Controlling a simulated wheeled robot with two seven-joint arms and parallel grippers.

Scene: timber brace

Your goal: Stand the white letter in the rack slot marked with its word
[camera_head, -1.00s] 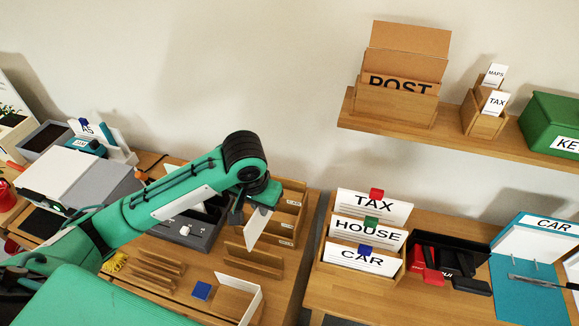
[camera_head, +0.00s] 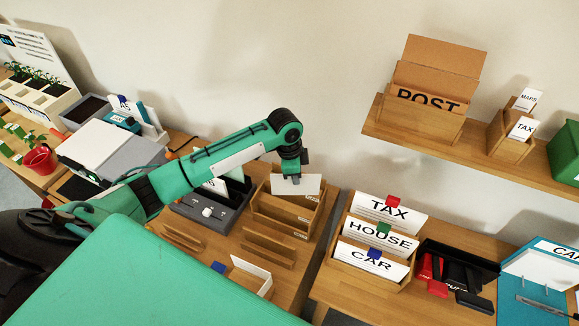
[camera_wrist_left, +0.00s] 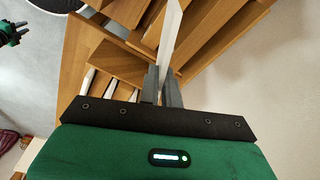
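The white letter (camera_head: 308,184) is held by my left gripper (camera_head: 291,176), upright above the back of the wooden rack (camera_head: 285,222). In the left wrist view the letter (camera_wrist_left: 172,35) shows edge-on between the two fingers of the left gripper (camera_wrist_left: 162,82), which are shut on it. Stepped wooden rack walls (camera_wrist_left: 215,35) lie beyond the fingertips. The rack has several slots with small labels on the fronts, too small to read. Whether the letter's lower edge is inside a slot cannot be told. My right gripper is not in view.
A wooden box of TAX, HOUSE and CAR cards (camera_head: 376,240) stands to the right. Above is a shelf (camera_head: 440,148) with a POST holder (camera_head: 425,90). A grey tray (camera_head: 212,212) is left of the rack; a low wooden holder (camera_head: 268,247) stands in front.

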